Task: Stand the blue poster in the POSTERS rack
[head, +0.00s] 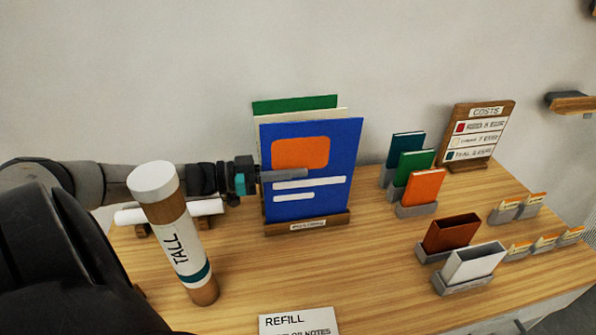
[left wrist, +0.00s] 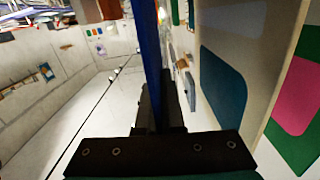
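The blue poster (head: 335,165), with an orange block and white bars, stands nearly upright in the wooden POSTERS rack (head: 342,220). Its lower edge is behind the rack's front lip, so I cannot tell whether it rests on the bottom. A cream and a green poster (head: 290,104) stand behind it. My left gripper (head: 285,175) is at the poster's left edge, one finger across its front. In the left wrist view, the blue poster (left wrist: 150,45) shows edge-on between the fingers (left wrist: 160,105), which look shut on it. My right gripper is not in view.
A TALL tube (head: 178,235) stands at the front left, near my left arm. A white roll (head: 205,208) lies behind it. Small booklets (head: 425,187), a COSTS board (head: 478,135), and brown and white holders (head: 473,265) stand to the right. A REFILL card (head: 298,322) is in front.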

